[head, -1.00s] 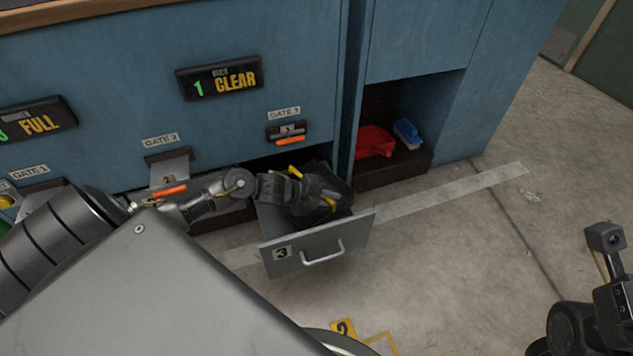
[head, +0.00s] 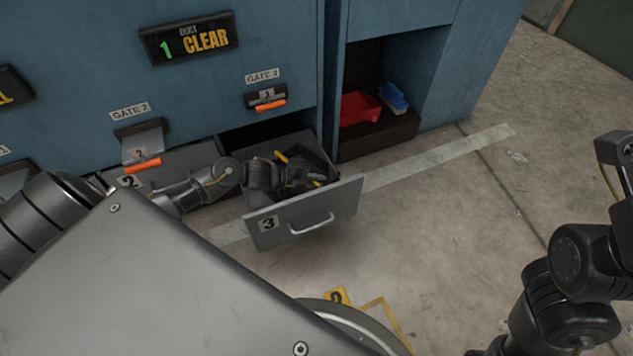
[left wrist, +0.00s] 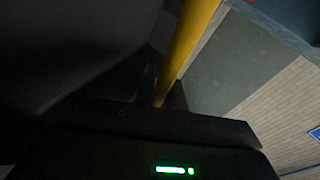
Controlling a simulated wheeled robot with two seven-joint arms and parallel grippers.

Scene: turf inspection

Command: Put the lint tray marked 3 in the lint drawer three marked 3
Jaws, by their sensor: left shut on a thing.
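The lint drawer three (head: 340,203), a grey drawer with a black 3 on its front and a bar handle, stands pulled out below gate 3. A dark lint tray (head: 318,150) with a yellow bar sits in or just over the drawer's opening; I cannot tell whether it touches the bottom, and its number is hidden. My left gripper (head: 300,180) reaches down over the drawer and is shut on the tray. In the left wrist view the yellow bar (left wrist: 190,45) runs close before the camera beside a dark surface. My right arm shows at right, its gripper out of view.
Drawer 2 (head: 185,163) stands just left of drawer three, behind my arm. A red bin (head: 359,108) and a blue object (head: 393,97) sit in an open cubby at right. The blue cabinet (head: 75,80) rises behind. The floor (head: 430,230) at right is clear.

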